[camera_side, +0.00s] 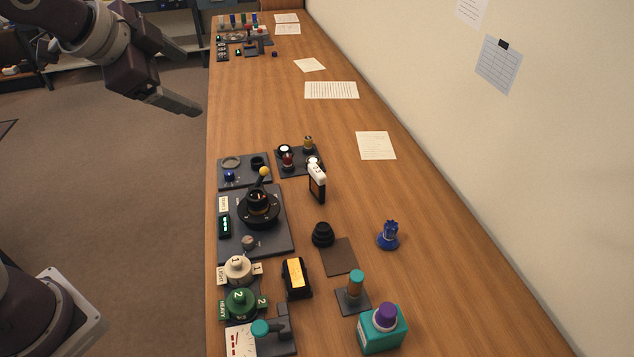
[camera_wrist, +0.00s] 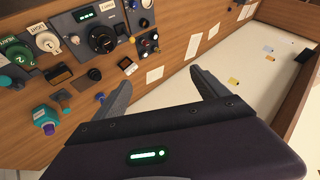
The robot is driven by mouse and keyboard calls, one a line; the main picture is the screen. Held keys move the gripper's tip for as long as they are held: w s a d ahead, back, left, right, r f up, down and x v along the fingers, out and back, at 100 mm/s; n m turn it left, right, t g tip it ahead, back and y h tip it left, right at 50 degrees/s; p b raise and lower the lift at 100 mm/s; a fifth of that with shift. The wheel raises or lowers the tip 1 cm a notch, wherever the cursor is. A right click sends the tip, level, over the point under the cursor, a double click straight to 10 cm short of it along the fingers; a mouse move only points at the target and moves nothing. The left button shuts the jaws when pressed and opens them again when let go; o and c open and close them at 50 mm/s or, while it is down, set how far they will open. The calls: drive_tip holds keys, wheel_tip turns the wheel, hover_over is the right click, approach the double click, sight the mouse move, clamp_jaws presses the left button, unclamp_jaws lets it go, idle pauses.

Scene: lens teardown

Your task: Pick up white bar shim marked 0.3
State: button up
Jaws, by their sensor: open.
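I cannot make out a white bar shim marked 0.3 in either view. A small device with a white top and dark body (camera_side: 317,181) stands upright on the bench, right of the dark plate with the black dial; it also shows in the wrist view (camera_wrist: 128,66). I cannot read any 0.3 on it. My gripper (camera_side: 190,80) is open and empty, high up at the left edge of the bench in the side view. In the wrist view my gripper (camera_wrist: 161,77) has its fingers spread wide, with nothing between them.
The wooden bench (camera_side: 430,270) holds a black dial unit (camera_side: 259,207), a white knob (camera_side: 238,269), a green knob (camera_side: 240,302), a yellow-faced black box (camera_side: 297,277), a blue piece (camera_side: 388,236) and a teal bottle (camera_side: 381,331). Paper sheets (camera_side: 331,90) lie farther back, where the bench is mostly clear.

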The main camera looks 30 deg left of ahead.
drive_tip(key=w+f+m+t, duration=0.1)
drive_tip(key=w+f+m, duration=0.1)
drive_tip(key=w+m, duration=0.45)
drive_tip(key=w+f+m+t, duration=0.2)
drive_tip(key=w+f+m, duration=0.1)
drive_tip(key=w, duration=0.6)
drive_tip(key=m+h, duration=0.8)
drive_tip(key=m, duration=1.6)
hover_over(313, 174)
drive_tip(key=shift+g, duration=0.4)
drive_tip(key=f, duration=1.3)
drive_tip(key=w+f, duration=0.1)
drive_tip(key=f, duration=0.5)
drive_tip(key=shift+d+f, duration=0.3)
wheel_tip(313, 174, down, 6)
drive_tip(key=shift+s+f, duration=0.1)
drive_tip(key=shift+f, duration=0.1)
drive_tip(key=x, duration=0.2)
drive_tip(key=shift+w+d+f, duration=0.15)
drive_tip(key=shift+w+f, duration=0.05)
drive_tip(key=shift+w+d+f, duration=0.1)
drive_tip(key=shift+w, duration=0.15)
drive_tip(key=c, duration=1.4)
